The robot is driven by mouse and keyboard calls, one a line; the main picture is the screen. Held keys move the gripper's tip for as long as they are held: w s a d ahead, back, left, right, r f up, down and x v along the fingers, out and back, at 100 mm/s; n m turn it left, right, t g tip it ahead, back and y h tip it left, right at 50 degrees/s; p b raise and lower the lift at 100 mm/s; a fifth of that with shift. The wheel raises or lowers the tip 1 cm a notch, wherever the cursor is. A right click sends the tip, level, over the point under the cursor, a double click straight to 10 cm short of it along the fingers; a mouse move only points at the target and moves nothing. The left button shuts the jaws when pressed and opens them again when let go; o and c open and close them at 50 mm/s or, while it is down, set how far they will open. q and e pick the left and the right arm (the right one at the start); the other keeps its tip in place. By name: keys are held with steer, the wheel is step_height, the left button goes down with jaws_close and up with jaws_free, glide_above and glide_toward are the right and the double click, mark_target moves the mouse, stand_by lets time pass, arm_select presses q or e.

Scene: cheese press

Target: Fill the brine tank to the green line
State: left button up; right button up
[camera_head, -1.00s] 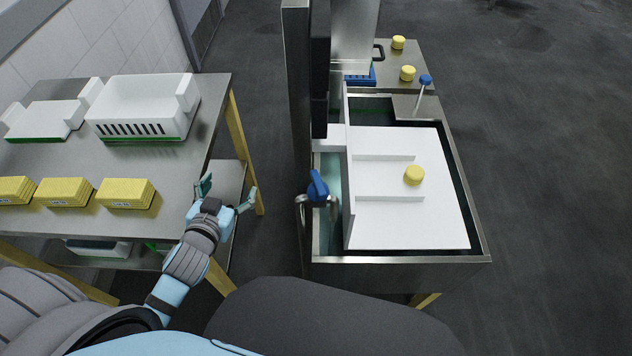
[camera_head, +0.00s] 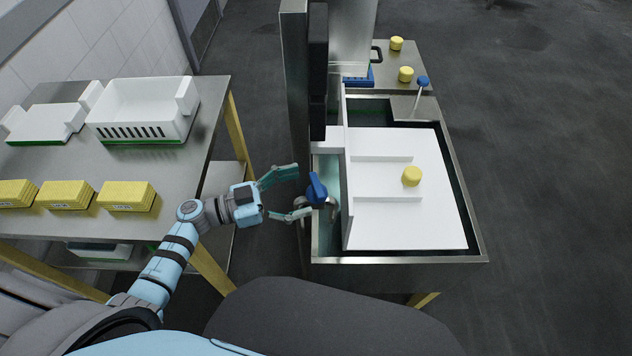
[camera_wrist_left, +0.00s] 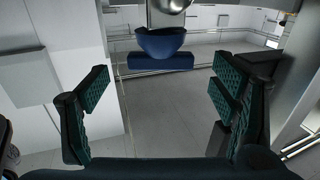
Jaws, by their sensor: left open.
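The brine tank (camera_head: 478,246) is a steel basin at the centre right, with a white board over most of it. A narrow strip of pale greenish liquid (camera_head: 328,235) shows at its left side. A tap with a blue handle (camera_head: 317,188) stands at the tank's left edge. My left gripper (camera_head: 296,190) is open, its fingers pointing right at the tap, close to the blue handle. In the left wrist view the blue handle (camera_wrist_left: 161,44) is ahead, beyond the open fingers and above their middle. I cannot make out the green line. My right gripper is out of view.
A yellow cheese (camera_head: 411,176) sits on the white board (camera_head: 400,225). A steel table (camera_head: 130,170) at left holds a white crate (camera_head: 145,108) and yellow blocks (camera_head: 126,196). A tall steel column (camera_head: 297,90) stands behind the tap. Dark floor at right is clear.

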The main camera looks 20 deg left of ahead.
mark_target(313, 186)
arm_select(q)
steer(key=x, duration=0.5)
steer(key=shift+s+a, duration=0.1)
steer(key=shift+c, duration=0.6)
steer(key=c, duration=1.1)
steer(key=shift+o, duration=0.2)
steer(key=m+g+h+b, duration=0.1)
steer(key=g, duration=0.1)
steer(key=m+g+h+b, duration=0.1)
steer(key=m+g+b, duration=0.1)
steer(key=shift+w+f, duration=0.2)
steer(key=shift+f, duration=0.15)
steer(key=shift+s+r+m+g+b, duration=0.1)
steer(key=shift+m+g+b, duration=0.25)
steer(key=shift+g, duration=0.25)
steer(key=shift+s+r, duration=0.1)
steer(key=shift+r, duration=0.15)
steer(key=o, duration=1.2)
